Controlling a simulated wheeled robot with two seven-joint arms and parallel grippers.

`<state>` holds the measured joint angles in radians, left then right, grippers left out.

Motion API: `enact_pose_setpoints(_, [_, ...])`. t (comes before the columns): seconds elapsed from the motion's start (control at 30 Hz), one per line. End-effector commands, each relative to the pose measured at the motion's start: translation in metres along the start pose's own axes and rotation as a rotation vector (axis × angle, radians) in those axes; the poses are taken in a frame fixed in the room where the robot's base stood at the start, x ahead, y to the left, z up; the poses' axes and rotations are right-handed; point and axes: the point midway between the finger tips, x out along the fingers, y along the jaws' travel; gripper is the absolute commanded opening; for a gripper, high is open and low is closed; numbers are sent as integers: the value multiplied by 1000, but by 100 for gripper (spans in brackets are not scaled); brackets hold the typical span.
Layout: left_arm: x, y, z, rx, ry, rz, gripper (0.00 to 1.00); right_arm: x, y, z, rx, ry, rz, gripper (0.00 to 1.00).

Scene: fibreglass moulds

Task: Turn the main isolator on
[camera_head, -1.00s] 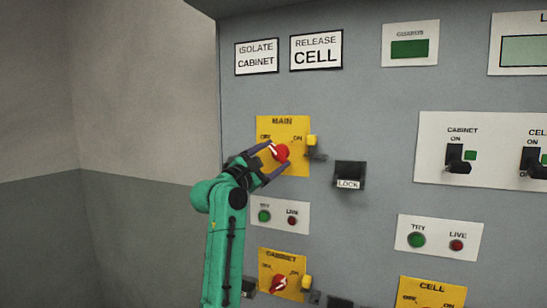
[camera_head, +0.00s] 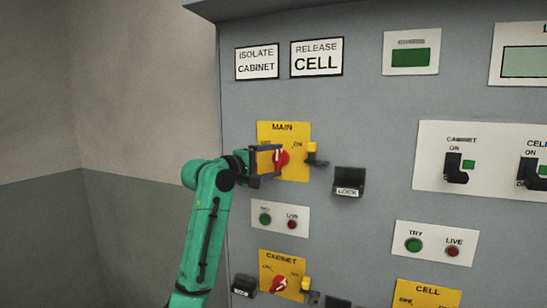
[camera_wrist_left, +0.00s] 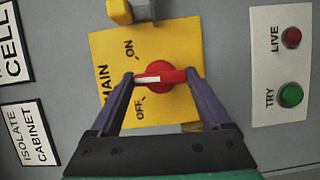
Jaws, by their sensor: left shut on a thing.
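The main isolator's red rotary handle (camera_head: 283,158) sits on a yellow plate (camera_head: 298,172) marked MAIN, OFF and ON. It also shows in the left wrist view (camera_wrist_left: 160,70). Its white pointer points towards the MAIN lettering, between OFF and ON. My left gripper (camera_head: 280,161) is shut on the handle, with one finger at each end of it. In the left wrist view the fingertips (camera_wrist_left: 160,79) press against both ends of the handle. My right gripper is not in view.
A yellow tab (camera_head: 312,149) with a dark hasp is right of the plate, and a black LOCK block (camera_head: 349,181) is further right. Below are a TRY/LIVE panel (camera_head: 279,229) and the CABINET isolator (camera_head: 279,284). Open space lies left of the cabinet.

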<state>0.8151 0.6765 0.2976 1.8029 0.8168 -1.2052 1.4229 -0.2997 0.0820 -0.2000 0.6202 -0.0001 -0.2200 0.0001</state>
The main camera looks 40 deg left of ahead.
Motion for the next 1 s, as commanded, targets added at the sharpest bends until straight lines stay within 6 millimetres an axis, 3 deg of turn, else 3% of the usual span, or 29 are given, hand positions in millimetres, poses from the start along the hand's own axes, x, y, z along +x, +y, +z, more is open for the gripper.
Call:
enact_pose_setpoints(0.6, [1,4,1,511,-4,-219,25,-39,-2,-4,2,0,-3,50])
enact_pose_setpoints(1.0, [1,2,2,679,-4,-288,25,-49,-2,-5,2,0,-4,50])
